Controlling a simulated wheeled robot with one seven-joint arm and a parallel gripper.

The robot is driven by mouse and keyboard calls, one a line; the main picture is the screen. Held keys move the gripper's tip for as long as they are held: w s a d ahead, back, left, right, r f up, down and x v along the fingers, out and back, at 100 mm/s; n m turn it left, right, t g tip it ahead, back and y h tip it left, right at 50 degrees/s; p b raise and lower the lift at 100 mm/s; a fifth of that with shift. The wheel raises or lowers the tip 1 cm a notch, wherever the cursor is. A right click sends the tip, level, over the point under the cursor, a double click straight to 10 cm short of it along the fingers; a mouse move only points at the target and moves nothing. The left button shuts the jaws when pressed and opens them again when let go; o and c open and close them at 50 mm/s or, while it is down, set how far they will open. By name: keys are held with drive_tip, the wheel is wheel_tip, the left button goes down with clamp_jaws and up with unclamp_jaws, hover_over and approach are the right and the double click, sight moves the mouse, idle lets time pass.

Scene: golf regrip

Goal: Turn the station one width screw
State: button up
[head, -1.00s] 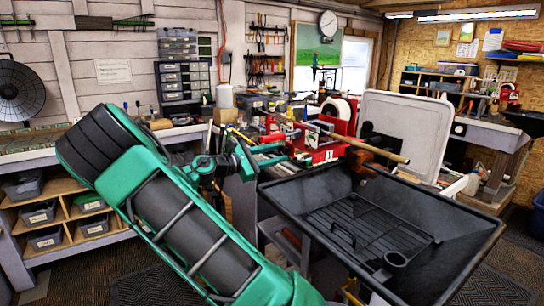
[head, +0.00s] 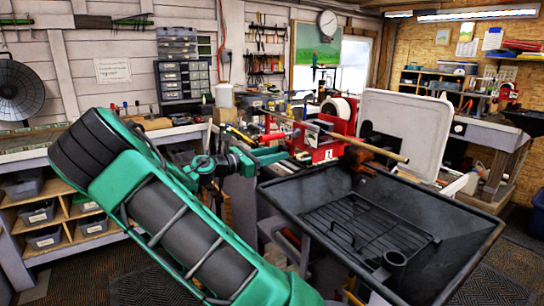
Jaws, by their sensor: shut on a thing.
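The red clamping station (head: 322,150) stands on the bench behind the black basin, with a long tan shaft (head: 375,149) lying across it. My green gripper (head: 283,153) reaches from the left to the left side of this station, at about the shaft's height or a little below. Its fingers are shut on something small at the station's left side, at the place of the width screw. The screw itself is hidden by the fingers and too small to make out. A second red unit with a white roll (head: 338,110) stands just behind.
A black basin (head: 455,215) with a wire rack (head: 370,232) fills the space in front of the station. A white upright panel (head: 405,125) stands at its right rear. Tools and bottles crowd the bench behind. Wooden shelves with bins (head: 45,238) stand at left.

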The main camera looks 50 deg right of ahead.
drive_tip(key=shift+w, duration=0.25)
drive_tip(key=o, duration=0.9)
drive_tip(key=shift+o, duration=0.5)
drive_tip(key=shift+s, duration=0.1)
drive_tip(key=v, duration=1.1)
drive_tip(key=shift+d+f, duration=0.1)
drive_tip(key=shift+f, duration=0.05)
drive_tip(key=x, duration=1.1)
